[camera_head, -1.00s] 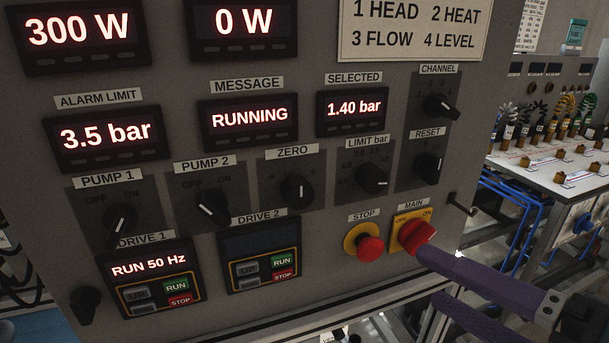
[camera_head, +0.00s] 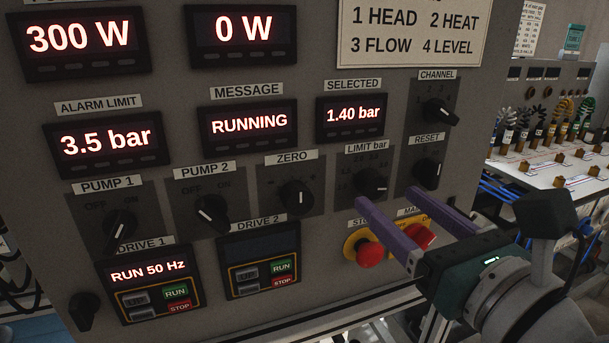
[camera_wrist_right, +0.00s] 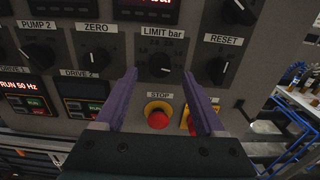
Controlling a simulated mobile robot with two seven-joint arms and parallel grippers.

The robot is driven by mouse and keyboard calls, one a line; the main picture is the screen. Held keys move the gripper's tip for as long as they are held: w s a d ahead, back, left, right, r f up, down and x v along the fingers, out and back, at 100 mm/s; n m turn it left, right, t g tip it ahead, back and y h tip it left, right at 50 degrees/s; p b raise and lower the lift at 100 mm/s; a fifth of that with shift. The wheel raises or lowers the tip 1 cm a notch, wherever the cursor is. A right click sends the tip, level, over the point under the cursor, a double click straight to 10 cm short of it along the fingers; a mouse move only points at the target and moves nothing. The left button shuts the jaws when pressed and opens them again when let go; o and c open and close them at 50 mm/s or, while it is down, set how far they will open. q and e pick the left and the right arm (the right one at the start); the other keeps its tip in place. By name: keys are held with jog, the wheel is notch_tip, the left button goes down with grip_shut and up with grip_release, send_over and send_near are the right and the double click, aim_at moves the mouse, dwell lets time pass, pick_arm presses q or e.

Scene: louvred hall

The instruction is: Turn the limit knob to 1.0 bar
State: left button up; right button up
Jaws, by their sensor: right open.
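The limit knob (camera_head: 371,187) is a black knob on a dark plate labelled LIMIT bar, on the grey panel front. Its pale pointer line faces roughly right in the head view. My right gripper (camera_head: 388,198) has two purple fingers, spread open and empty, just in front of the panel below the knob. In the right wrist view the limit knob (camera_wrist_right: 160,66) shows between and just beyond the fingertips, apart from them. The ALARM LIMIT display (camera_head: 108,139) reads 3.5 bar. The SELECTED display (camera_head: 352,115) reads 1.40 bar. My left gripper is not in view.
The red STOP button (camera_head: 369,254) and the red MAIN switch (camera_head: 417,236) lie just below the knob, partly behind my right fingers. The RESET knob (camera_head: 427,172) is close on the right, the ZERO knob (camera_head: 297,195) on the left. A bench (camera_head: 560,168) stands at right.

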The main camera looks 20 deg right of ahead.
aim_at(376, 189)
jog(key=shift+w+a, duration=0.15)
jog(key=shift+w, duration=2)
grip_shut()
